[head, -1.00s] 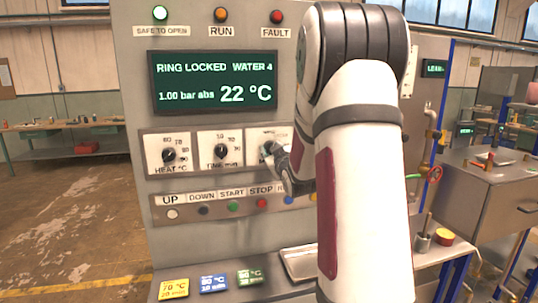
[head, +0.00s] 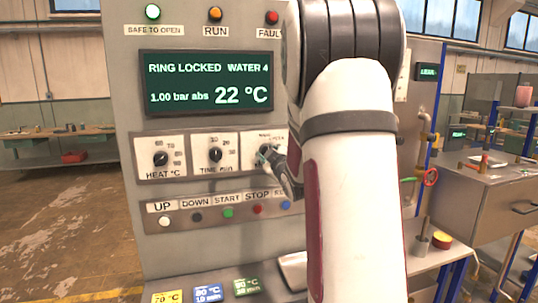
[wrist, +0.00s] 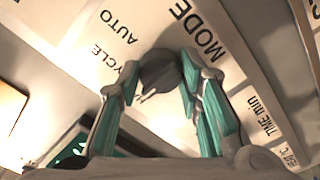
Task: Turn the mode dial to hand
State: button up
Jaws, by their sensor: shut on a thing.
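The mode dial is a dark round knob (wrist: 158,72) on a white plate (wrist: 95,35) lettered MODE, AUTO and CYCLE in the wrist view. My gripper (wrist: 160,80) has a teal-padded finger on each side of the knob and is shut on it. In the head view my gripper (head: 268,158) is at the rightmost of three dial plates, and my arm hides part of that plate. A HAND mark does not show clearly, and I cannot tell which mark the dial points to.
The HEAT dial (head: 160,159) and TIME dial (head: 215,155) sit to the left. A row of buttons (head: 228,213) is below, and a display (head: 207,83) reading RING LOCKED is above. Coloured cards (head: 208,293) lie on the ledge.

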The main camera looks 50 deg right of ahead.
jog(key=o, duration=1.2)
jog(key=shift+c, duration=0.2)
jog(key=v, duration=1.2)
